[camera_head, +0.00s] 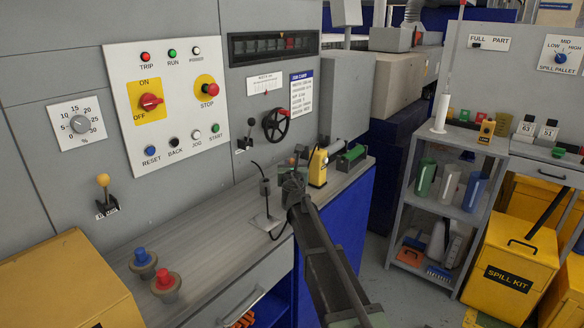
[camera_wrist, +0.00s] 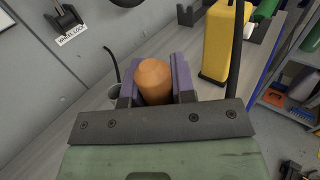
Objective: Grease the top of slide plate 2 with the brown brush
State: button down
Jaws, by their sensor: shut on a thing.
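My gripper (camera_wrist: 154,92) is shut on a brown, round-ended handle (camera_wrist: 154,76), which I take to be the brown brush; it sits between the two purple jaw pads. Its bristles are hidden. In the head view my gripper (camera_head: 294,182) is over the right part of the grey bench, left of a yellow upright object, and the brush cannot be made out clearly there. I cannot pick out slide plate 2 in either view.
The yellow object (camera_head: 318,168) stands close to my gripper, and also shows in the wrist view (camera_wrist: 222,42). A green item (camera_head: 351,156) lies farther right. Blue (camera_head: 142,259) and red (camera_head: 166,283) knobbed pots stand at the bench's front left. A handwheel (camera_head: 276,124) projects from the panel.

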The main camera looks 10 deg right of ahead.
jog(key=shift+f+b, duration=0.6)
jog(key=shift+b, duration=0.05)
dwell(0.8)
jog(key=shift+r, duration=0.1)
dwell(0.5)
notch_tip(320, 180, up, 7)
jog(key=p, duration=0.7)
